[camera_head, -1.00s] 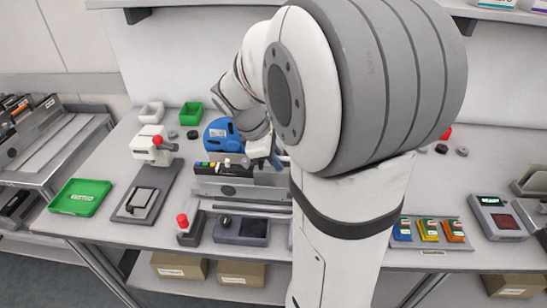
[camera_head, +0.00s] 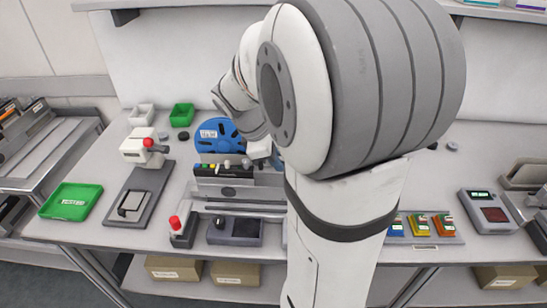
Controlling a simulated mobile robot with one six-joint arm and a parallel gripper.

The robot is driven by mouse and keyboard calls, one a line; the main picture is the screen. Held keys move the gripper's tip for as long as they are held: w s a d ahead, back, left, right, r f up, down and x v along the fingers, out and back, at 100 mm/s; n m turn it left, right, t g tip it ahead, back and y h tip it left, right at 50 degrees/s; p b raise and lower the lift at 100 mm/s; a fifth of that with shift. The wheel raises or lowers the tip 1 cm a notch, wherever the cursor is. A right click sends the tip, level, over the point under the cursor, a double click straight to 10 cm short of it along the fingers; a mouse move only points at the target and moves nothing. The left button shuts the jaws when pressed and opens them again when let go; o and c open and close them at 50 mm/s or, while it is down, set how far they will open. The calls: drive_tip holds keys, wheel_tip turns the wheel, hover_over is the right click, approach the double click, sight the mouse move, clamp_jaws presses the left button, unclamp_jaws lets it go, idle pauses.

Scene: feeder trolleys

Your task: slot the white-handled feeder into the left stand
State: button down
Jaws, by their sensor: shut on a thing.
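A feeder with a blue reel (camera_head: 213,135) is on or just above the bench, left of my arm. My gripper (camera_head: 262,155) is at its right end, mostly hidden behind my wrist and forearm. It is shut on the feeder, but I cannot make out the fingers. A pale part at the grip may be the white handle. Below the reel is a long grey fixture (camera_head: 232,190) with a black block and coloured buttons (camera_head: 222,170) at its back. I cannot tell whether this is the left stand, or whether the feeder touches it.
A press with a red knob (camera_head: 137,150), a green tray (camera_head: 72,201) and a red-topped lever (camera_head: 183,232) stand left and in front. Small coloured boxes (camera_head: 421,225) and a meter (camera_head: 489,212) stand right. A feeder trolley (camera_head: 50,150) is at far left. My arm hides the bench's middle.

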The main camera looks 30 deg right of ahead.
drive_tip(key=shift+r, duration=0.1)
drive_tip(key=c, duration=1.4)
unclamp_jaws()
drive_tip(key=s+v, duration=0.1)
drive_tip(key=v, duration=0.7)
drive_tip(key=s+a+f+m+t+y, duration=0.1)
drive_tip(key=s+a+f+m, duration=0.1)
drive_tip(key=s+a+m, duration=0.1)
drive_tip(key=s+a+f+m+t+y, duration=0.1)
drive_tip(key=s+a+f+m+y, duration=0.1)
drive_tip(key=s+a+m, duration=0.1)
drive_tip(key=s+a+f+m+t+y, duration=0.1)
drive_tip(key=s+a+f+m+y, duration=0.1)
drive_tip(key=s+a+m, duration=0.2)
drive_tip(key=shift+a+f+m, duration=0.15)
drive_tip(key=shift+a+m, duration=0.25)
drive_tip(key=shift+a, duration=0.35)
